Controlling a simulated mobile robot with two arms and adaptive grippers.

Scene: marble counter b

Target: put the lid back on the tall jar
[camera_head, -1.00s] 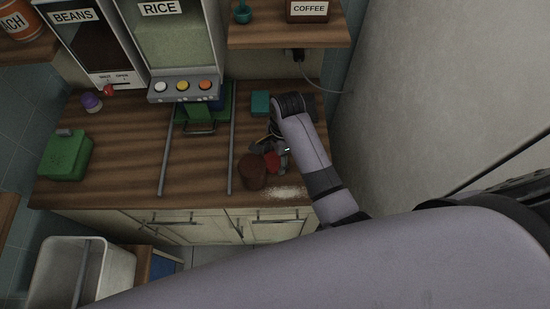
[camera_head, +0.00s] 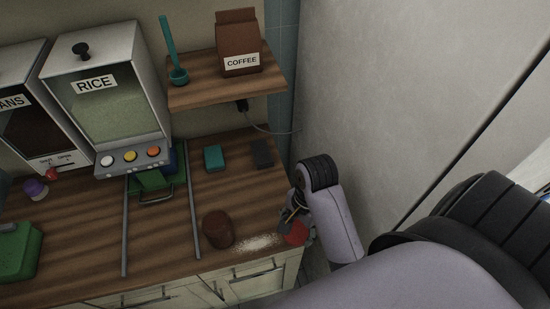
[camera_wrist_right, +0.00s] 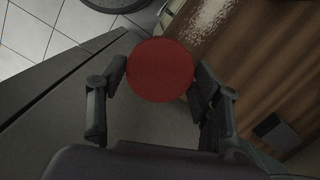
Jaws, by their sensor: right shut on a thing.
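The jar (camera_head: 218,229) is a dark brown cylinder standing upright near the front edge of the counter in the head view. Its top shows no red lid on it. The red round lid (camera_head: 294,233) is in my right gripper (camera_head: 297,222), right of the jar and apart from it, by the counter's right front corner. In the right wrist view the lid (camera_wrist_right: 160,69) sits between the two fingers of the right gripper (camera_wrist_right: 160,88), its flat face to the camera. The fingers are shut on it. My left gripper is not in view.
Pale spilled powder (camera_head: 256,243) lies between jar and lid. Two grey rails (camera_head: 193,200) run along the counter left of the jar. A teal block (camera_head: 214,158) and a dark block (camera_head: 262,153) lie behind. A wall (camera_head: 380,110) rises at the right.

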